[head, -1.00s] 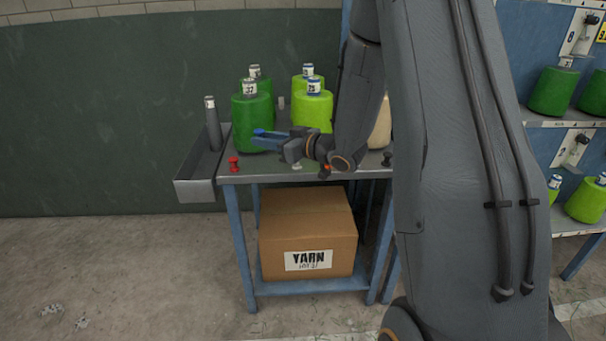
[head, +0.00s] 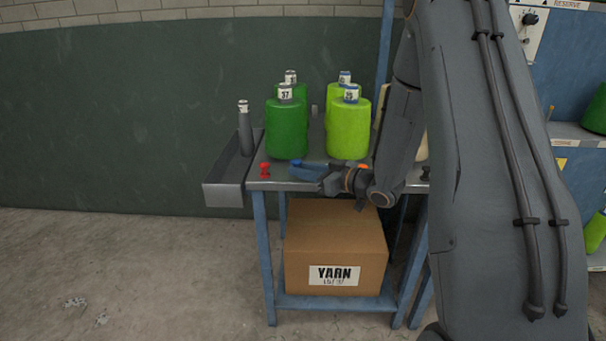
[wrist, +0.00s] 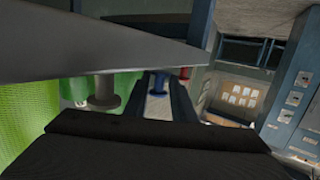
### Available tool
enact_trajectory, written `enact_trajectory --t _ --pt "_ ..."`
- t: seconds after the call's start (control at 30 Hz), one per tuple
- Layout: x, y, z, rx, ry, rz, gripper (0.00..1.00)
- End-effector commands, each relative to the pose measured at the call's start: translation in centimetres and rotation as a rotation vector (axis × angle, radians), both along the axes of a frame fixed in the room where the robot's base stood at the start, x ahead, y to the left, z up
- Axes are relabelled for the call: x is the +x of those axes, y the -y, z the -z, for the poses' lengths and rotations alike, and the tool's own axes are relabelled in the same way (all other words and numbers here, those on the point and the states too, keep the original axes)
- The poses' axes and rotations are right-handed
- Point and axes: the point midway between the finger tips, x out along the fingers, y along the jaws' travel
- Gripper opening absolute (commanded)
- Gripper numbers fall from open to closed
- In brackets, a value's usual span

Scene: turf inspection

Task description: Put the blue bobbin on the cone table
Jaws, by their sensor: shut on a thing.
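The cone table (head: 283,185) has a grey top and blue legs, with green cones standing on it. My gripper (head: 302,166) is low at its front edge, with blue fingers pointing left. In the wrist view, my gripper (wrist: 167,95) is shut on the blue bobbin (wrist: 158,82), which shows between the two dark blue fingers, close to the grey tabletop. The fingers largely hide the bobbin in the head view. I cannot tell whether it touches the tabletop.
A red bobbin (head: 265,168) stands left of my fingers. Dark green cones (head: 287,130) and lime cones (head: 348,130) stand just behind. A side tray (head: 224,195) holds a grey bottle-like thing (head: 245,130). A yarn box (head: 335,245) sits on the lower shelf.

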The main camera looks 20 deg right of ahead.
Motion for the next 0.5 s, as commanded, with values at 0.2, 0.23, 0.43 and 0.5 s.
enact_trajectory --t 0.2,0.23,0.43,0.5 --pt "0.03 0.08 1.11 0.000 0.002 0.002 0.02" --pt "0.02 0.09 1.11 0.000 0.002 0.002 0.02" --pt "0.01 0.06 1.38 0.000 0.000 0.002 0.02" --pt "0.02 0.08 1.42 0.000 0.002 0.002 0.28"
